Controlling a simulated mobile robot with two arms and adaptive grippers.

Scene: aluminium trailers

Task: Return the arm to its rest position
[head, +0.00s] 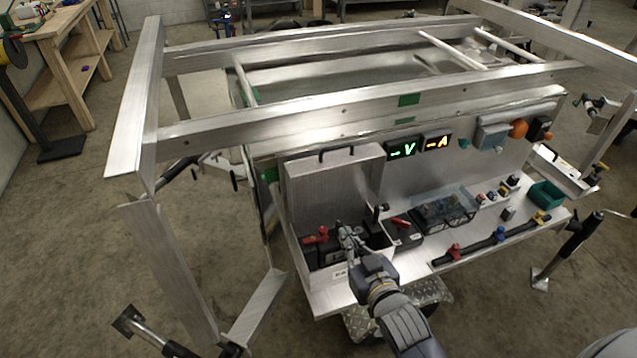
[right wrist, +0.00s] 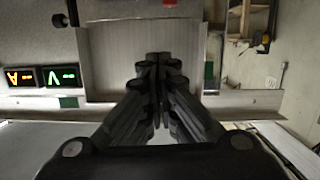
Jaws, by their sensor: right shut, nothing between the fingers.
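My right arm (head: 405,325) comes up from the bottom of the head view and reaches over the front edge of the metal shelf. My right gripper (head: 345,235) is over the left part of the shelf, in front of the upright metal box with a black handle (head: 330,175). In the right wrist view the gripper's dark fingers (right wrist: 158,62) are closed together with nothing between them. In the head view the gripper overlaps the black battery-like unit with a red part (head: 316,238); I cannot tell whether they touch. My left gripper is not in view.
The shelf (head: 330,300) holds a clear-lidded bin (head: 445,207), a bar with coloured clips (head: 490,240) and a green tray (head: 546,194). The lit displays (head: 420,146) are on the back panel. Trailer frame beams (head: 350,115) cross above. Open floor (head: 70,240) is at left.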

